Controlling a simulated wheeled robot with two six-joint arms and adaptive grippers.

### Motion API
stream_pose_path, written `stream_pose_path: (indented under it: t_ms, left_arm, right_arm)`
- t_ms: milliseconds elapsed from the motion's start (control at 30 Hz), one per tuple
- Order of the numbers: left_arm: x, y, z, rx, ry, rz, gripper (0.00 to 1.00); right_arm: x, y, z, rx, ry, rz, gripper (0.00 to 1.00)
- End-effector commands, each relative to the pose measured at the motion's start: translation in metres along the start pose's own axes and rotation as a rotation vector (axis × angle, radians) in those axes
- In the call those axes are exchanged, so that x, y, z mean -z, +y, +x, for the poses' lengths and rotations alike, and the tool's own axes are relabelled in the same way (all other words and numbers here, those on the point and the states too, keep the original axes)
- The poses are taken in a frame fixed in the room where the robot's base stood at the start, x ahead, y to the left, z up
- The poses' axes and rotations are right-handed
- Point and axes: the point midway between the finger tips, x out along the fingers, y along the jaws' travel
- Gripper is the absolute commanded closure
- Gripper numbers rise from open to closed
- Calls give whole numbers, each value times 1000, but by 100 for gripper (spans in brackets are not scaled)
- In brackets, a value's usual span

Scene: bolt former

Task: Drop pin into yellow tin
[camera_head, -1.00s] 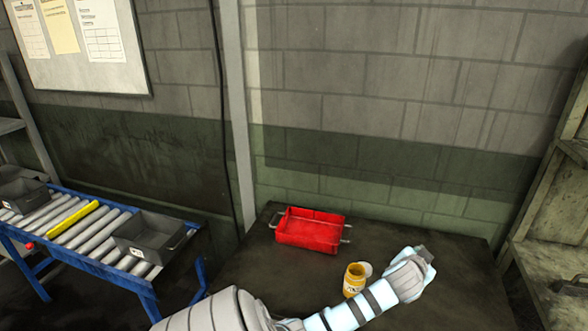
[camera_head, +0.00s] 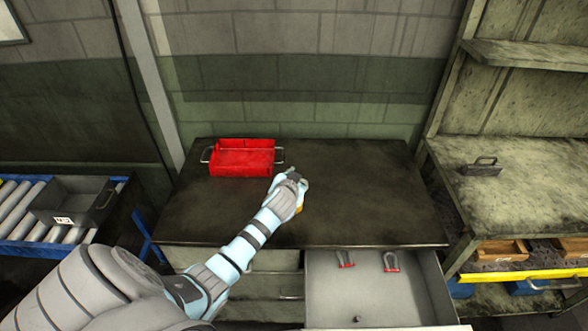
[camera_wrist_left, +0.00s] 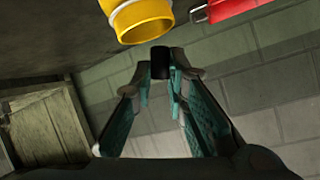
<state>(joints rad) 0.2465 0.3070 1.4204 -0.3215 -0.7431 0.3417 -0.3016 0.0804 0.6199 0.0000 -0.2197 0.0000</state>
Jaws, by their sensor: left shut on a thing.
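My left gripper (camera_head: 298,180) is over the middle of the dark workbench in the head view. In the left wrist view its fingertips (camera_wrist_left: 160,76) are shut on a small dark cylindrical pin (camera_wrist_left: 160,60). The yellow tin (camera_wrist_left: 143,24) is beside the pin in that view, with its open mouth showing; the pin is outside it. In the head view the tin (camera_head: 300,209) is almost wholly hidden by my gripper, with only a sliver of yellow showing. My right gripper is not in view.
A red tray (camera_head: 241,171) with wire handles stands at the back left of the workbench (camera_head: 360,190). An open drawer (camera_head: 330,290) at the front holds two red-and-grey pieces and a small dark item. The bench's right side is clear. Shelving stands at right, a roller conveyor at left.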

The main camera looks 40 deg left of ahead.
Motion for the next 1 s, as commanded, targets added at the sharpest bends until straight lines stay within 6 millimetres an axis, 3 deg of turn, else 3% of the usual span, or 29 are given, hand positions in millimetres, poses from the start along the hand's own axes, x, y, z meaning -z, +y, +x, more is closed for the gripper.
stream_pose_path:
  t_ms: [367,400,533,1000]
  left_arm:
    - [-8,3,4,-1,1,0,100]
    - [-8,3,4,-1,1,0,83]
    - [-8,3,4,0,0,-1,63]
    - [-8,3,4,0,0,0,63]
  right_arm:
    - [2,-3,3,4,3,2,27]
    - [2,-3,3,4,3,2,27]
    - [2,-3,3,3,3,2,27]
    - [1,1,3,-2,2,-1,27]
